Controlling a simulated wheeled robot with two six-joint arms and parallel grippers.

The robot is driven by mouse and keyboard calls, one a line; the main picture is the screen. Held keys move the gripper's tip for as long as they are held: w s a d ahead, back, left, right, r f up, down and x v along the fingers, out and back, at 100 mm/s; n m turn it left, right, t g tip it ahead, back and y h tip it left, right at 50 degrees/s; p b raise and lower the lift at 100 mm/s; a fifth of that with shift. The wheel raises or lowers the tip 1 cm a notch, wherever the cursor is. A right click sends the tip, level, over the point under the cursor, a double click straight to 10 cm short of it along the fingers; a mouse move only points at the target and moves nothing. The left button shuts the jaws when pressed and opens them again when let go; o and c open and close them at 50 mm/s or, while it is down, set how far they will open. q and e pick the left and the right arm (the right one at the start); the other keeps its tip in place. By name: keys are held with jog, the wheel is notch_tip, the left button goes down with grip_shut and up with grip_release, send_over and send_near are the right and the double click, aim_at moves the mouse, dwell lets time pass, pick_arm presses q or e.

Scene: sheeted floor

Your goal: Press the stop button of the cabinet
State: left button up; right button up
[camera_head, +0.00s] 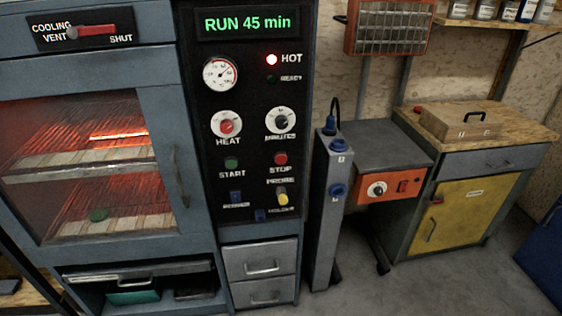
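The cabinet (172,190) is a blue-grey oven with a glass door on the left and a black control panel (255,140) on the right. The red stop button (281,158) sits on the panel above the word STOP. The green start button (231,163) is to its left. The display (247,23) reads RUN 45 min. The red HOT lamp (272,59) is lit and the READY lamp (271,79) is dark. Heating bars glow behind the door glass. Neither of my grippers is in view.
Heat and minutes knobs (280,121) sit above the buttons. A grey post (327,215) with blue sockets stands just right of the cabinet. Beyond it are an orange-fronted unit (390,188) and a yellow-doored bench (460,212). Bare floor (425,290) shows at the lower right.

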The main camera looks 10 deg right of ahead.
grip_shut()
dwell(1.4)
